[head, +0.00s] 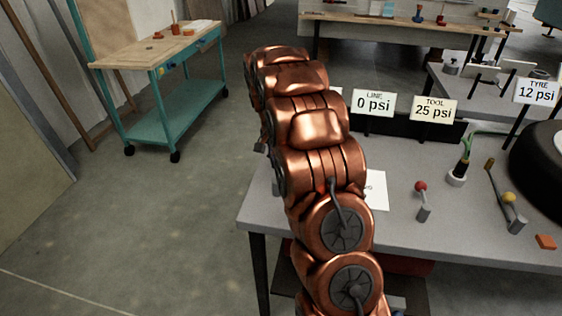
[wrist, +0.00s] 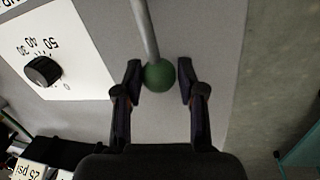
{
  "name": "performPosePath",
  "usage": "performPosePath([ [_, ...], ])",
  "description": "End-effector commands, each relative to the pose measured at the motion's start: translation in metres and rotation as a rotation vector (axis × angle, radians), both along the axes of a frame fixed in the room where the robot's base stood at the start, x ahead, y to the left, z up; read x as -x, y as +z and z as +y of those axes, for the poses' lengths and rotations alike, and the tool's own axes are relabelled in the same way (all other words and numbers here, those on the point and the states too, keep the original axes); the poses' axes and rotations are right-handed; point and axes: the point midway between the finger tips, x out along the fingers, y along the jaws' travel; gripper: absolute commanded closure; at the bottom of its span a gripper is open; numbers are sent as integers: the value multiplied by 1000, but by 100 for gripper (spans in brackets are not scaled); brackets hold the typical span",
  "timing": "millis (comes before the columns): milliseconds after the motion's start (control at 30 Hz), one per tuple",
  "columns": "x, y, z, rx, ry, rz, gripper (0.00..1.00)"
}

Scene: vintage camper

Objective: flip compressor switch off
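In the wrist view a green ball knob (wrist: 159,76) sits on the end of a grey lever rod (wrist: 146,30). My gripper (wrist: 158,84) is open, with one finger on each side of the green ball. Narrow gaps seem to show between the ball and the fingers. No label on this lever is readable, so I cannot tell for sure that it is the compressor switch. In the head view my copper arm hides my gripper and the green ball.
A dial with a black knob (wrist: 42,72) is beside the lever. On the grey bench (head: 400,235) are a red-ball lever (head: 421,190), a yellow-ball lever (head: 509,199), an orange block (head: 546,242) and a tyre (head: 540,165). Signs read LINE 0 psi (head: 374,104) and TOOL 25 psi (head: 434,109).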

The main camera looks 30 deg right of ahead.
Motion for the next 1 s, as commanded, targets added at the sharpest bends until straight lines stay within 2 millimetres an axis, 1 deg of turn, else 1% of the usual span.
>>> performPosePath([
  [33, 0, 0, 1, 0, 1, -1, 55],
  [200, 0, 0, 0, -1, 0, 1, 39],
  [467, 0, 0, 0, -1, -1, 0, 39],
  [567, 0, 3, 1, 0, -1, 1, 39],
  [667, -2, 12, 2, 0, -1, 1, 39],
  [1000, -12, 67, 8, 1, 0, -3, 39],
])
